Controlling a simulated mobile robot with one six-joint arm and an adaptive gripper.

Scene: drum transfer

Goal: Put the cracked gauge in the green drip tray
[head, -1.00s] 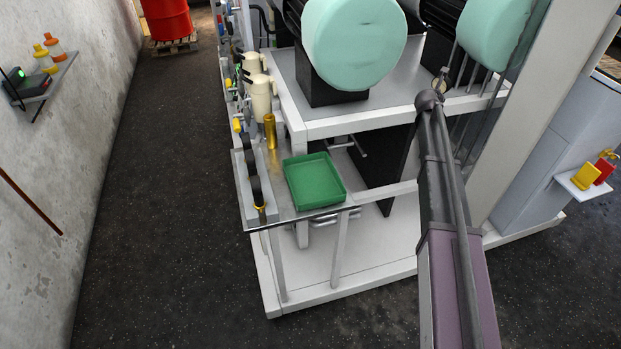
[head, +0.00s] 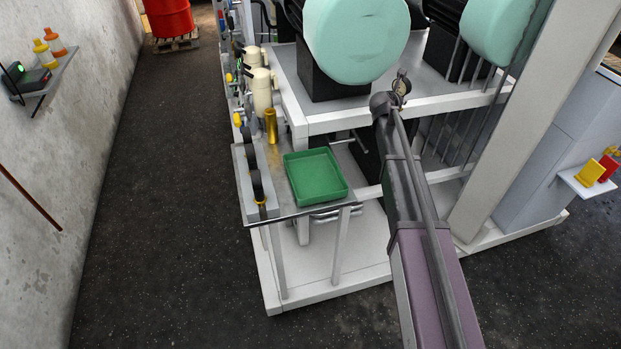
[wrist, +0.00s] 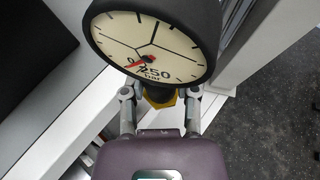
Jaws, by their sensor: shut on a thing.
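The gauge (wrist: 152,40) fills the top of the wrist view, with a black rim, a cream dial, a red needle and dark lines across its face. My gripper (wrist: 160,98) is shut on it at the brass fitting below the dial. In the head view the gauge (head: 401,87) shows small at the far end of my arm, in front of the white frame's upper shelf edge. The gripper itself is mostly hidden there behind my arm. The green drip tray (head: 317,177) lies on the metal side shelf, to the left of the gauge, and looks empty.
A brass cylinder (head: 271,126) and cream jugs (head: 261,92) stand behind the tray. A block with dark round tops (head: 257,187) is at its left. Large pale-green drums (head: 356,40) sit above the white shelf edge (head: 345,120). The floor aisle at left is clear.

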